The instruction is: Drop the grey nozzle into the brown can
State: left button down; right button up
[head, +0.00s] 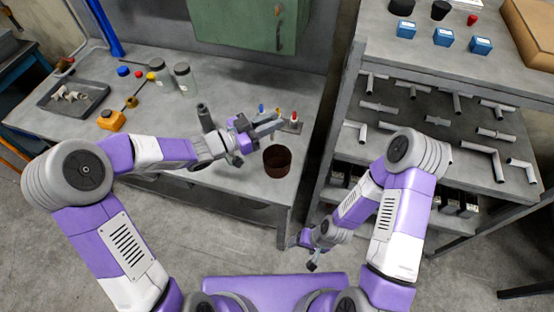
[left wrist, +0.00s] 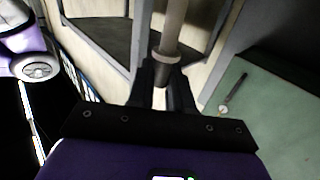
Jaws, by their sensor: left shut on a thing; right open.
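The grey nozzle (left wrist: 172,28) is a slim tube with a wider collar, gripped between the dark fingers of my left gripper (left wrist: 164,88) in the left wrist view. In the head view my left gripper (head: 264,124) is above the table, behind and slightly left of the brown can; the nozzle is hard to tell from the fingers there. The brown can (head: 277,161) stands upright near the table's front right corner, its dark open top facing up. My right gripper (head: 311,262) is low between the table and the shelf unit, open and empty.
A small rack (head: 293,126) with coloured-tipped items stands just behind the can. A dark grey cylinder (head: 205,116) stands behind my left wrist, near two jars (head: 186,79). A tray (head: 73,95) lies at left. A shelf unit (head: 440,135) with pipe pieces is at right.

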aim_at(271, 136)
pick_arm(q)
jog(key=shift+f+b, duration=2.45)
jog(key=shift+f, duration=0.55)
jog(key=c, duration=0.9)
grip_release()
jog(key=shift+c, duration=0.2)
jog(key=p+v, duration=0.1)
jog(key=v, duration=0.6)
jog(key=shift+s+a+p, duration=0.15)
jog(key=shift+a+p, duration=0.1)
jog(key=shift+p, duration=0.15)
